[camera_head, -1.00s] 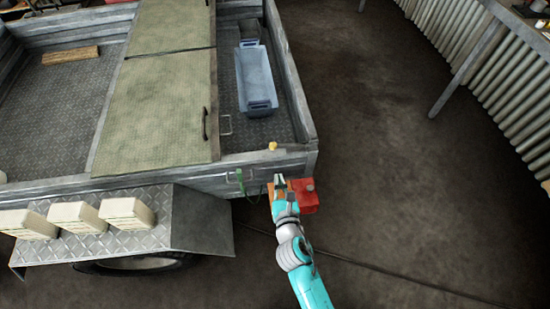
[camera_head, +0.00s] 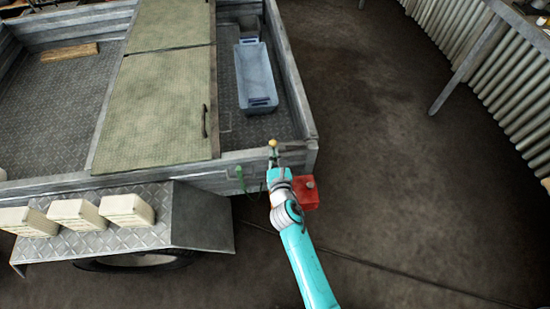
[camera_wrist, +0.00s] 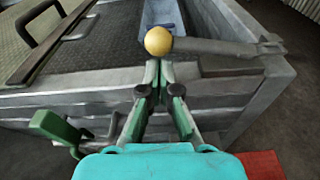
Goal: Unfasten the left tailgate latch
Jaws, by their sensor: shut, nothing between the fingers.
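The latch shows as a grey metal lever (camera_wrist: 215,46) with a yellow ball knob (camera_wrist: 158,41) at its left end. It lies roughly level along the top of the trailer wall (camera_wrist: 80,97), near the corner. The knob also shows in the head view (camera_head: 273,144). My gripper (camera_wrist: 158,66) is shut and empty, its fingertips just below the knob in the wrist view; I cannot tell whether they touch it. In the head view my gripper (camera_head: 273,160) is at the wall's top edge, partly hidden by my own wrist.
A green handle (camera_head: 240,177) stands out from the wall left of my gripper. A red box (camera_head: 305,193) sits right of my wrist. A blue bin (camera_head: 256,75) lies inside the trailer. Pale containers (camera_head: 127,211) stand on the fender. The floor at right is clear.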

